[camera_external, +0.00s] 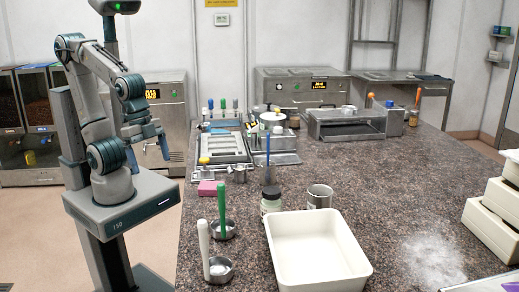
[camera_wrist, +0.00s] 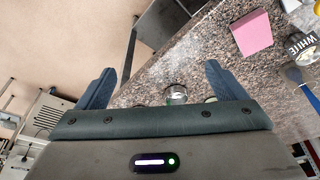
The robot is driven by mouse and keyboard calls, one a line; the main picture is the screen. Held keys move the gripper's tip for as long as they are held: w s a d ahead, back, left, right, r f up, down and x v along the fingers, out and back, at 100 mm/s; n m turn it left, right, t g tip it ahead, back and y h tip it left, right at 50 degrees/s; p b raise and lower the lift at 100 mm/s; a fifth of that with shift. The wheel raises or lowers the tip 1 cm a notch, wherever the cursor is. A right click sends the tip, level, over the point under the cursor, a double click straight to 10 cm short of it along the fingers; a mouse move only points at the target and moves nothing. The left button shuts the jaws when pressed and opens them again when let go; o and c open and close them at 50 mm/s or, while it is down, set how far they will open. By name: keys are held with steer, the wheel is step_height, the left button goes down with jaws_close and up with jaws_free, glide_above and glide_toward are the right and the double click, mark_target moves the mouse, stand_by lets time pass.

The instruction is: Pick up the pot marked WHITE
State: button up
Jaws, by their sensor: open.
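In the wrist view, the pot marked WHITE (camera_wrist: 303,46) is at the right edge, cut off by the frame. Its lettering is readable, and a blue-ended tool (camera_wrist: 295,75) shows beside it. In the external view, small metal pots (camera_external: 238,174) stand near the pink block (camera_external: 208,188); no lettering is readable there, so I cannot tell which is marked WHITE. My gripper (camera_external: 152,148) is off the left edge of the counter, apart from everything on it. In the wrist view, my gripper (camera_wrist: 163,85) has its fingers spread wide with nothing held between them.
The speckled counter (camera_external: 400,185) holds a white tub (camera_external: 318,262), a metal cup (camera_external: 319,196), a dark-lidded jar (camera_external: 271,204) and two handled pans (camera_external: 222,230). Metal trays (camera_external: 222,150) line its far left. White powder (camera_external: 432,258) lies at right. The counter's middle is clear.

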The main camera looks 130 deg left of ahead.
steer(key=w+a+r, duration=0.2)
steer(key=w+a, duration=0.1)
steer(key=w, duration=0.4)
steer(key=w+a+r, duration=0.2)
steer(key=w+r, duration=0.1)
steer(key=w, duration=0.4)
steer(key=n+t+y+p, duration=0.1)
steer(key=n+t+p, duration=0.1)
glide_toward(322, 203)
steer(key=s+a+r, duration=0.2)
steer(key=s+a, duration=0.1)
steer(key=shift+p+x, duration=1.75)
steer(key=shift+x, duration=5.35)
steer(key=shift+s+d, duration=0.1)
steer(key=shift+d, duration=0.1)
steer(key=c, duration=1.2)
